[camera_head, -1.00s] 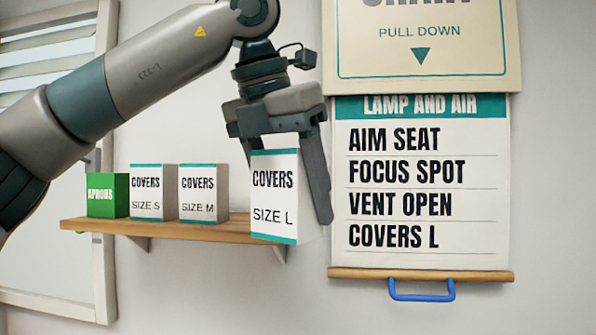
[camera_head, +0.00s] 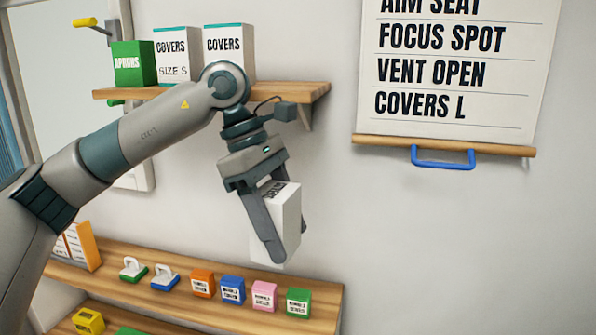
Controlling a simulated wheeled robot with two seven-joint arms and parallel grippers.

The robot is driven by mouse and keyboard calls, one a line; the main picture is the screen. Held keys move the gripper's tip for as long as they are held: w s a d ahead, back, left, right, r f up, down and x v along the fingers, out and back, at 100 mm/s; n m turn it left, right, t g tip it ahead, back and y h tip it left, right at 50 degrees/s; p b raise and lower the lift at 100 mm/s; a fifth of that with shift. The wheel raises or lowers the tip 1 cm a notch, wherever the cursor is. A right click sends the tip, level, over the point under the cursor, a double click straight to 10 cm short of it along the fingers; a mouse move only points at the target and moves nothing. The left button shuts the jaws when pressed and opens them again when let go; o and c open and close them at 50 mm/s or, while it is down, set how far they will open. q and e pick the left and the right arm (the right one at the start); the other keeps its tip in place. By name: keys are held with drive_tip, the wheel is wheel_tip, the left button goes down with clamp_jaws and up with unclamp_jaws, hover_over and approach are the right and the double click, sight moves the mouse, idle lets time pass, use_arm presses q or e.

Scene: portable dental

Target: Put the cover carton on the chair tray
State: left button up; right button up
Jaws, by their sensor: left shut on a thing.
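My left gripper (camera_head: 272,226) is shut on the white cover carton (camera_head: 289,222), the one that read "COVERS SIZE L" a second ago. The carton hangs tilted between the fingers, in the air below the upper shelf and above the lower shelf. Its label is mostly hidden by the gripper. The chair tray is not in view. My right gripper is not in view.
The upper shelf (camera_head: 312,93) holds a green aprons box (camera_head: 133,64) and two more covers cartons (camera_head: 177,57) (camera_head: 229,45). The lower shelf (camera_head: 325,314) bears several small coloured boxes. A wall chart (camera_head: 455,75) reading "COVERS L" hangs at right with a blue handle (camera_head: 443,160).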

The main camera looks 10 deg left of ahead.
use_arm(q)
drive_tip(key=s+a+f+m+g+y+b, duration=0.1)
drive_tip(key=f+m, duration=0.4)
drive_tip(key=f, duration=0.5)
drive_tip(key=s+a+f+m+g+y+b, duration=0.1)
drive_tip(key=s+f+m, duration=0.4)
drive_tip(key=f, duration=0.5)
drive_tip(key=s+a+f+m+g+y+b, duration=0.1)
drive_tip(key=s+a+f+m, duration=0.3)
drive_tip(key=f, duration=0.7)
drive_tip(key=shift+a+m+g+y+b, duration=0.5)
drive_tip(key=shift+m+y, duration=0.3)
drive_tip(key=shift+m, duration=0.4)
drive_tip(key=shift+f, duration=0.1)
